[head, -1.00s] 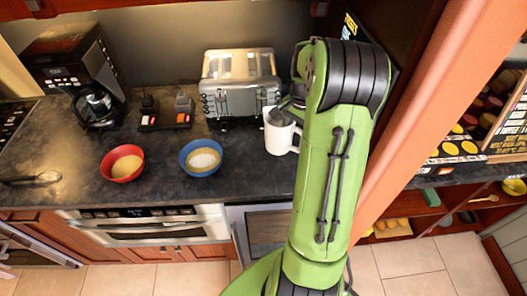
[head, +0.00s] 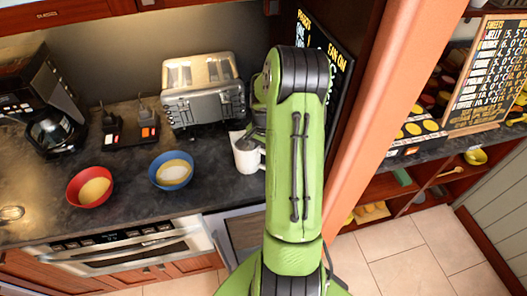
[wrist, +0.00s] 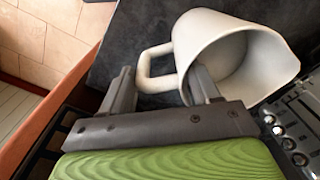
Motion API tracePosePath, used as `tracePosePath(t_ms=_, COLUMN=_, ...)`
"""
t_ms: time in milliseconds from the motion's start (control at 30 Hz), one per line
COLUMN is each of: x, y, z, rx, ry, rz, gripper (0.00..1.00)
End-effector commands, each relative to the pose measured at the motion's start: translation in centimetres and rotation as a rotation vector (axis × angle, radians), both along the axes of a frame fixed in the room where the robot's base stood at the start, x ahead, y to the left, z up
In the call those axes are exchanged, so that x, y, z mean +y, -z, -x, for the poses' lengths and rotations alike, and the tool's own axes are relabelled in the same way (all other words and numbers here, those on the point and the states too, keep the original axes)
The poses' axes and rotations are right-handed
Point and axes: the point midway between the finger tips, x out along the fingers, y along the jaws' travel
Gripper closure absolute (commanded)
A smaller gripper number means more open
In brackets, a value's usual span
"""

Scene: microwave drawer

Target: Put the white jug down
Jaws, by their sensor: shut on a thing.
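The white jug (head: 246,157) shows in the head view at the counter's right end, in front of the toaster, partly hidden by my green arm. In the wrist view the jug (wrist: 238,50) is large, with its open mouth toward the lower right and its handle toward my gripper (wrist: 162,92). My gripper is shut on the jug at its handle side, one finger left of the handle and the other against the body. In the head view my gripper is mostly hidden behind the arm. Whether the jug's base touches the counter is unclear.
The dark counter (head: 120,175) holds a toaster (head: 203,95), a blue bowl (head: 171,171), a red bowl (head: 89,187) and a coffee maker (head: 52,115). A chalkboard (head: 325,70) and an orange post (head: 385,110) stand right of the jug. Some counter is bare around the bowls.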

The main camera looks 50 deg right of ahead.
Motion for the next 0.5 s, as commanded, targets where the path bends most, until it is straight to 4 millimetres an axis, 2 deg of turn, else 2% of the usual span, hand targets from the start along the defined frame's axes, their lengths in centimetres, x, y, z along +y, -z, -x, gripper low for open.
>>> tracePosePath(t_ms=33, x=0.01, y=0.28, z=0.00, rx=0.000, ry=0.000, rz=0.000, gripper=0.38)
tracePosePath(t_ms=200, x=0.01, y=0.17, z=0.00, rx=0.000, ry=0.000, rz=0.000, gripper=0.13)
tracePosePath(t_ms=500, x=0.01, y=-0.21, z=0.00, rx=0.000, ry=0.000, rz=0.000, gripper=0.13)
